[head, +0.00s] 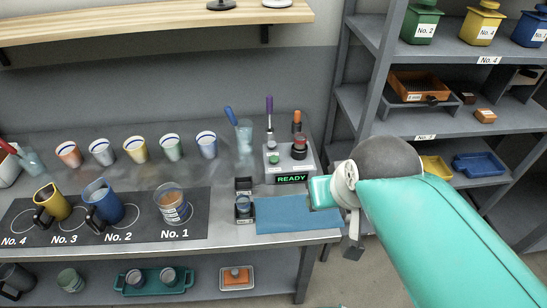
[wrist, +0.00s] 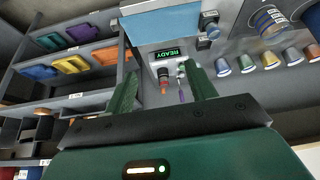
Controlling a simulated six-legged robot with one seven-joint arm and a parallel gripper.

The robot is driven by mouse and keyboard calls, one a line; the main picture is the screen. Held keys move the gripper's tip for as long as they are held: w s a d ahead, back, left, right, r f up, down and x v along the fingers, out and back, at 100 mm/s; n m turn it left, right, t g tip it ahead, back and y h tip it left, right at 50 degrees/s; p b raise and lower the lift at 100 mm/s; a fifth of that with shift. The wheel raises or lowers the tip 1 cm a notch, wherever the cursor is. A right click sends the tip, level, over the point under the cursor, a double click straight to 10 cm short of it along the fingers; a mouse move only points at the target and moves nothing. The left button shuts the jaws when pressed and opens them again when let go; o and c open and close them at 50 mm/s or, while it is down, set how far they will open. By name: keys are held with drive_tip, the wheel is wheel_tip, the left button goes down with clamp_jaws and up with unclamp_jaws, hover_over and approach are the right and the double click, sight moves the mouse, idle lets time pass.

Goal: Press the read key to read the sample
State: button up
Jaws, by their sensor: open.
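The reader (head: 291,170) is a light grey box at the back right of the bench. Its front display (head: 292,179) glows green with READY. A green key (head: 273,159) and a dark round knob (head: 299,148) are on its top. In the wrist view the reader's display (wrist: 165,53) appears upside down, and the reader lies between and beyond my fingers. My gripper (wrist: 162,70) is open and empty, apart from the reader. In the head view the teal end of my arm (head: 321,192) is right of the reader; my fingers are not clear there.
A blue mat (head: 292,215) lies in front of the reader. A small cup (head: 243,204) stands in a black holder left of it. A large clear cup (head: 174,211) with brown contents stands at No. 1. Purple-handled and orange-topped tools (head: 269,105) stand behind the reader. Shelves (head: 408,122) rise at right.

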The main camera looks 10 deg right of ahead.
clamp_jaws()
idle(1.5)
